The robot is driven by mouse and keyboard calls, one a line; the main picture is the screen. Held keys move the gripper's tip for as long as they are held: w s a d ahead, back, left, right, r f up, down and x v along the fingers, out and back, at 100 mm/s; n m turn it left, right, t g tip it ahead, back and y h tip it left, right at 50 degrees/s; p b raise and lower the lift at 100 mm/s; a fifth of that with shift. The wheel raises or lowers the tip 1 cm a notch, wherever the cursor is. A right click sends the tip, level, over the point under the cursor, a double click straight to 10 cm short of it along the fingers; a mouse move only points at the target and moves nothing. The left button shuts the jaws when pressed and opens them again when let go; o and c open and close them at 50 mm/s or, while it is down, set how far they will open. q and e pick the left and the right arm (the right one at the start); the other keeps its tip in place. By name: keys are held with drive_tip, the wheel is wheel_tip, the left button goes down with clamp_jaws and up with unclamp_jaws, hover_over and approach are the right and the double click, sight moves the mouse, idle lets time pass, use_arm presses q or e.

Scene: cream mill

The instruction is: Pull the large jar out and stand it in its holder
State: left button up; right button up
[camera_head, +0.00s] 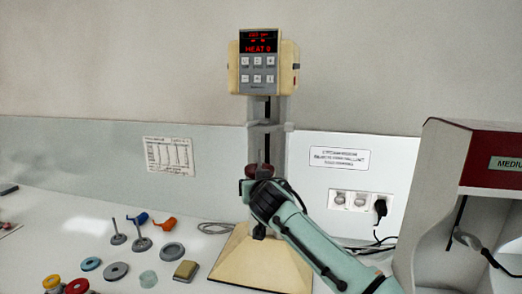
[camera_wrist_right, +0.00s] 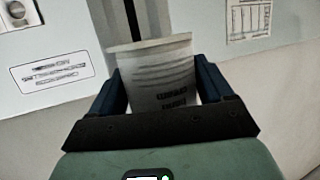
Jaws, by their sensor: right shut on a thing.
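The large jar (camera_wrist_right: 160,80) is a pale, cloudy tapered vessel with printed lines that appear upside down in the right wrist view. My right gripper (camera_wrist_right: 160,92) is shut on it, one dark blue finger on each side. In the head view the gripper (camera_head: 262,192) is in front of the mill (camera_head: 263,62), at its column above the cream base (camera_head: 250,265), and hides most of the jar. A dark red part (camera_head: 258,170) shows just above the gripper. I cannot tell whether jar and mill touch. I cannot pick out the jar's holder. My left gripper is not in view.
Two grey discs with upright rods (camera_head: 140,241), an orange piece (camera_head: 165,223), several coloured discs and a tan block (camera_head: 185,270) lie left of the base. A red-topped cabinet (camera_head: 480,160) stands at right. Sockets (camera_head: 361,204) with a black plug are on the wall.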

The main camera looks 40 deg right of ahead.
use_arm(q)
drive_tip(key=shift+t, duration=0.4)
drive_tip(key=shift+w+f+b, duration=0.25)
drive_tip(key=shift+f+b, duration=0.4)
drive_tip(key=shift+b, duration=0.15)
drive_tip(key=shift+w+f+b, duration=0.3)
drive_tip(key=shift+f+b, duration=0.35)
drive_tip(key=shift+b, duration=0.1)
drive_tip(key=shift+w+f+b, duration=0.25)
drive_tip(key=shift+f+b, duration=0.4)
drive_tip(key=shift+b, duration=0.15)
use_arm(e)
drive_tip(key=s+a, duration=0.4)
drive_tip(key=a, duration=0.1)
drive_tip(key=shift+s+a, duration=0.25)
